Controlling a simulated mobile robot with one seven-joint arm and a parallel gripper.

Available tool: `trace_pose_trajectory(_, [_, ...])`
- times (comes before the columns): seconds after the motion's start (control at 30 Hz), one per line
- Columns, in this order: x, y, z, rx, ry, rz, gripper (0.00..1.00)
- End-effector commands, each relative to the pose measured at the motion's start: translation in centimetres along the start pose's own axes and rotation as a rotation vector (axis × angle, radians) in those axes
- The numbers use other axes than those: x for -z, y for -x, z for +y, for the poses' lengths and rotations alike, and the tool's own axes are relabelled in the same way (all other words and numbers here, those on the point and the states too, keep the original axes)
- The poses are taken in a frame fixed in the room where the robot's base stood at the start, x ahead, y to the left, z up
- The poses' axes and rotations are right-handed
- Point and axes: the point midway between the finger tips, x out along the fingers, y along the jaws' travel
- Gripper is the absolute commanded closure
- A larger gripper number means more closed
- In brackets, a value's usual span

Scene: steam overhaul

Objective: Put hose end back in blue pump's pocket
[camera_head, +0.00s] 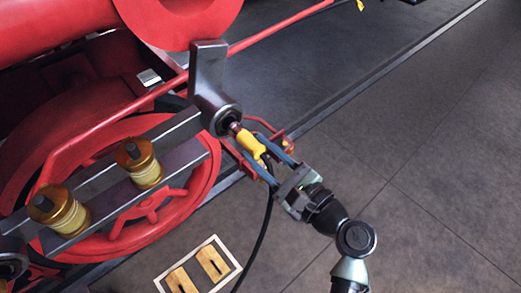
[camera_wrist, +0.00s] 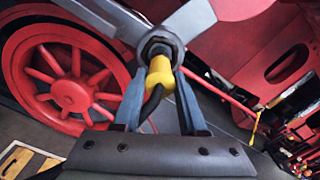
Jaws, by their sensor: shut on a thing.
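The hose end (camera_head: 250,144) is a yellow grip with a dark reddish tip, and a black hose (camera_head: 267,215) hangs from it. My gripper (camera_head: 256,153) is shut on the yellow grip. The tip points into the round opening of a grey metal fitting (camera_head: 208,100) on the red engine; I cannot tell how deep it sits. In the wrist view the yellow hose end (camera_wrist: 160,76) lies between my blue fingers, up against the fitting's nut (camera_wrist: 160,42). I can make out no blue pump or pocket in either view.
A red spoked wheel (camera_head: 150,208) and a grey rod with two brass-coloured cups (camera_head: 145,165) stand left of the fitting. A red bracket (camera_head: 275,135) is close beside my fingers. A framed panel (camera_head: 237,265) lies on the floor. Open floor (camera_head: 440,150) is at right.

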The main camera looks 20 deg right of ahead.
Motion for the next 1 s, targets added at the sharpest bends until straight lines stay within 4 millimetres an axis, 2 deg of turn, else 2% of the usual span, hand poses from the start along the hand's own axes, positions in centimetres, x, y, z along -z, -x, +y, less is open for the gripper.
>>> trace_pose_trajectory(0.73, [-0.1,4.6,-0.1,0.002,0.001,0.000,1.00])
trace_pose_trajectory(1.0, [-0.1,4.9,-0.1,0.001,0.001,-0.001,1.00])
